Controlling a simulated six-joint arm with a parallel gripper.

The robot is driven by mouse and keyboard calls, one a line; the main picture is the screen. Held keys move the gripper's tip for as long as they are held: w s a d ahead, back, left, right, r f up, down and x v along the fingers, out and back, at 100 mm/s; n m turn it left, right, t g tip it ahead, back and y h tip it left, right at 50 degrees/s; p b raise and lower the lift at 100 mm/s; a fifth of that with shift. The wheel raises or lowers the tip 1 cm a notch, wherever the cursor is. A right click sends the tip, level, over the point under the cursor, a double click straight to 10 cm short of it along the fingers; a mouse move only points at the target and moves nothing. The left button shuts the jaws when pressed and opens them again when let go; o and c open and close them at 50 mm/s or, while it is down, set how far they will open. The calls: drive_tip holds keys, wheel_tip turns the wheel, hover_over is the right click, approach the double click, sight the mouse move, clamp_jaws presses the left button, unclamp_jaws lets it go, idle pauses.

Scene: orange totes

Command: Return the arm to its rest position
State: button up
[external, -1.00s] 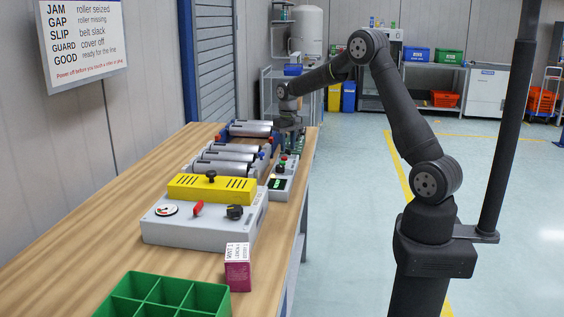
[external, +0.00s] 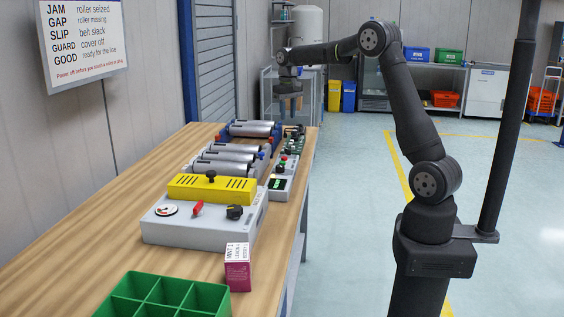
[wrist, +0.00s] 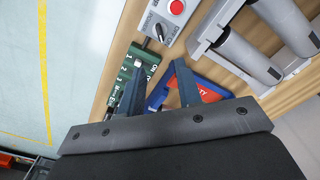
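My gripper (external: 288,108) hangs pointing down above the far end of the workbench, clear of everything below it. In the wrist view my gripper (wrist: 160,70) has its two dark fingers apart, with nothing held between them. Below it lie a green switch board (wrist: 140,60) and a blue and red part (wrist: 205,88), partly hidden by the fingers. The arm reaches from its base at right over to the bench's far end, with the elbow raised high.
The wooden bench (external: 95,235) carries a conveyor of metal rollers (external: 230,155), a grey control box (external: 190,228) with a yellow cover (external: 211,187), a small carton (external: 238,268) and a green divided tray (external: 205,300).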

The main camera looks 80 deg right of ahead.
wheel_tip(320, 180, down, 14)
drive_tip(key=shift+s+r, duration=0.1)
drive_tip(key=shift+r, duration=0.05)
drive_tip(key=shift+f+n, duration=0.2)
drive_tip(key=shift+n, duration=0.1)
drive_tip(key=n, duration=0.3)
drive_tip(key=shift+n, duration=0.4)
drive_tip(key=n, duration=0.8)
drive_tip(key=shift+n, duration=2.4)
drive_tip(key=shift+o, duration=0.2)
